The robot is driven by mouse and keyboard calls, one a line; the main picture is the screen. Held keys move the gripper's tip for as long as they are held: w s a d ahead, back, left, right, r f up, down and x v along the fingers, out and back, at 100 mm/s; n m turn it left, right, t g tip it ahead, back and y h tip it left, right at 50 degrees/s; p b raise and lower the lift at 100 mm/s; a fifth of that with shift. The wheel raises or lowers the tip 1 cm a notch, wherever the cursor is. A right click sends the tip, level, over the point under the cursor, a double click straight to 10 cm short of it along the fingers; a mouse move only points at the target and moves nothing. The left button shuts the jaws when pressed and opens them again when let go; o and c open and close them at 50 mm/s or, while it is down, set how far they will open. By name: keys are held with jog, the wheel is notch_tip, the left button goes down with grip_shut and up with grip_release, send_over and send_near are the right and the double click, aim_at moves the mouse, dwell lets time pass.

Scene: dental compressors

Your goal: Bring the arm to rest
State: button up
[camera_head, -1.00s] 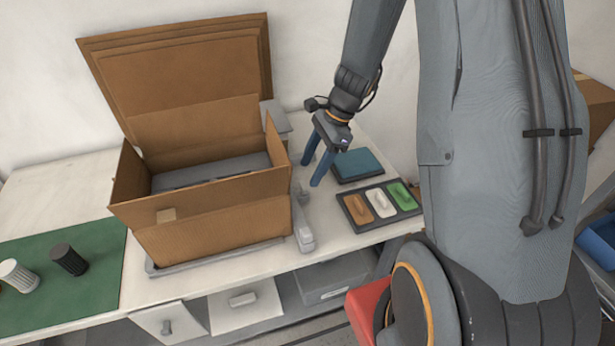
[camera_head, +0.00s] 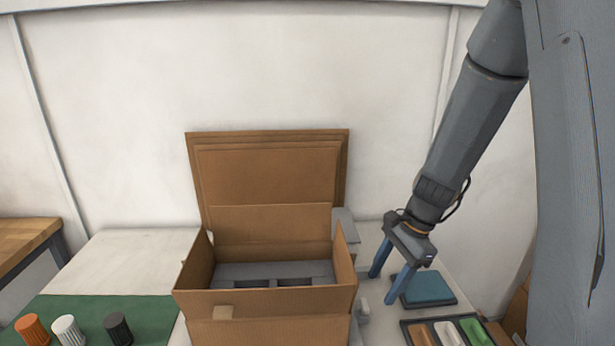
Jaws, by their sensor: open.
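My gripper (camera_head: 392,285) hangs at the end of my arm on the right side of the view. Its two blue fingers are apart and point down, with nothing between them. It is above the bench, to the right of the open cardboard box (camera_head: 265,302) and beside the blue-topped pad (camera_head: 427,288). My arm reaches down from the upper right.
The box's tall lid stands up at its back; a grey insert (camera_head: 240,271) lies inside. A dark tray (camera_head: 407,334) holds orange, white and green pieces at lower right. Orange, white and dark knobs stand on a green mat (camera_head: 150,310) at left. A wall stands behind.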

jog(key=s+a+r+n+h+b, duration=0.1)
jog(key=s+n, duration=0.4)
jog(key=n, duration=0.2)
jog(key=s+a+r+n+t+h+b, duration=0.1)
jog(key=s+r+n+h, duration=0.1)
jog(key=s+n, duration=0.3)
jog(key=n, duration=0.3)
jog(key=shift+s+a+h, duration=0.25)
jog(key=shift+s+h, duration=0.05)
